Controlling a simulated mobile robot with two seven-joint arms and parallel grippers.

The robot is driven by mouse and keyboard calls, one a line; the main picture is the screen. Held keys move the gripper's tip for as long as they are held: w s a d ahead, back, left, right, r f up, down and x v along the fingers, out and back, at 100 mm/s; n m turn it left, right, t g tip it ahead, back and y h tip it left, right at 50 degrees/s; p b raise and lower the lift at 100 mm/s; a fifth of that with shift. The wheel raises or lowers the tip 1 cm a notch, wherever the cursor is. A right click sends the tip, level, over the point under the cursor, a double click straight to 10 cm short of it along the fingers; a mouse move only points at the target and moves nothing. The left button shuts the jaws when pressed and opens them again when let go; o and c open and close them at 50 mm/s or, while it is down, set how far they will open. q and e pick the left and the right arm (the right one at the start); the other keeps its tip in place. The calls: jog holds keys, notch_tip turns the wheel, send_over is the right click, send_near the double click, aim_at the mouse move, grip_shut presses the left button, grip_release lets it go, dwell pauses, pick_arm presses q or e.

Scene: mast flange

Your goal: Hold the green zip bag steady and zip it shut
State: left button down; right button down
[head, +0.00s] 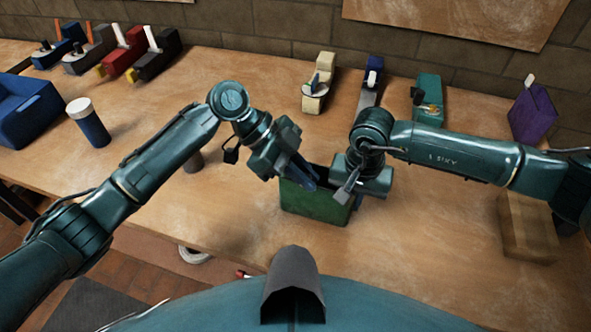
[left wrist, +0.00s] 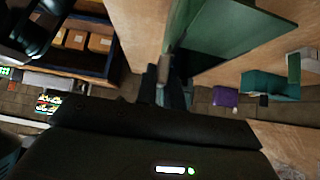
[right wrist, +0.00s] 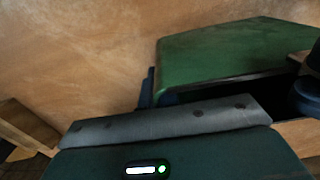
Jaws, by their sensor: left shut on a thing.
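The green zip bag (head: 312,203) stands upright on the table in the head view, with a dark opening along its top. It also shows in the left wrist view (left wrist: 230,38) and the right wrist view (right wrist: 225,58). My left gripper (head: 306,180) reaches down to the bag's top edge and is shut on it. My right gripper (head: 346,192) is at the bag's right end, close to the top edge. Its fingertips are hidden, so I cannot tell whether it is open or touching the bag. I cannot make out the zip slider.
A blue jar with a white lid (head: 89,124) stands at the left, near a blue bin (head: 27,110). A wooden block (head: 528,228) is at the right and a purple bag (head: 533,110) at the back right. Several tools line the back. The table in front of the green bag is clear.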

pick_arm(q)
jog(key=c, duration=1.5)
grip_release()
jog(key=shift+a, duration=0.1)
jog(key=shift+r, duration=0.1)
jog(key=v, duration=1.2)
jog(key=shift+c, duration=0.3)
